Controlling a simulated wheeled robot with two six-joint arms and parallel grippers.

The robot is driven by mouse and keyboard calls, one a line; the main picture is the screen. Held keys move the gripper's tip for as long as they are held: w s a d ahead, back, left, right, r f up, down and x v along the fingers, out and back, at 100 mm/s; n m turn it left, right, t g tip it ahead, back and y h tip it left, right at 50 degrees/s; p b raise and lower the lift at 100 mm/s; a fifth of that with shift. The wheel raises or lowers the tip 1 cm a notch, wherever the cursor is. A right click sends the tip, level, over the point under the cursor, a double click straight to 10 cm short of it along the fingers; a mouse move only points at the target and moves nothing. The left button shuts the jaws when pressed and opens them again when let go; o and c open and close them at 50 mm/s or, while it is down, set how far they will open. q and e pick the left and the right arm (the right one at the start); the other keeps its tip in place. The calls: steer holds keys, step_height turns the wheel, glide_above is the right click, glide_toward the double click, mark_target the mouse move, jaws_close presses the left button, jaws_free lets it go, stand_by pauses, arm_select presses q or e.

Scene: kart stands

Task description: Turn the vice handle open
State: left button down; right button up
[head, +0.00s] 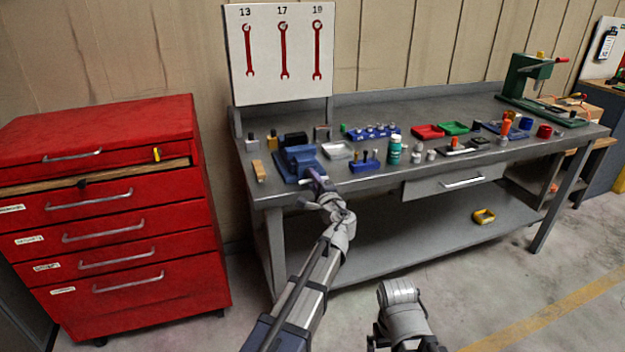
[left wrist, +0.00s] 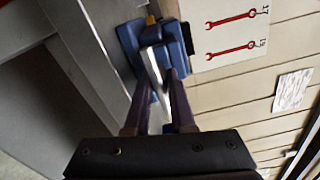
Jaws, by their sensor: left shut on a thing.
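The blue vice (head: 301,160) is mounted at the front left of the grey workbench (head: 390,178). In the left wrist view the vice (left wrist: 178,45) is straight ahead of my fingers. My left gripper (head: 319,184) is at the front of the vice, where its handle is. In the left wrist view the left gripper (left wrist: 160,88) has its two dark fingers around a pale grey bar, which looks like the vice handle (left wrist: 156,62), and is shut on it. The gripper hides most of the handle in the head view.
Close to the vice lie a wooden block (head: 259,171), a grey tray (head: 338,150) and a blue holder (head: 365,163). A green bottle (head: 394,150) stands further right. A red tool cabinet (head: 115,215) is at left. The floor before the bench is clear.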

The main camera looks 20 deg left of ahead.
arm_select(q)
steer(key=c, duration=0.8)
jaws_free()
steer(key=shift+o, duration=0.2)
steer(key=v, duration=0.7)
steer(key=shift+s+d, duration=0.25)
steer(key=shift+s, duration=0.1)
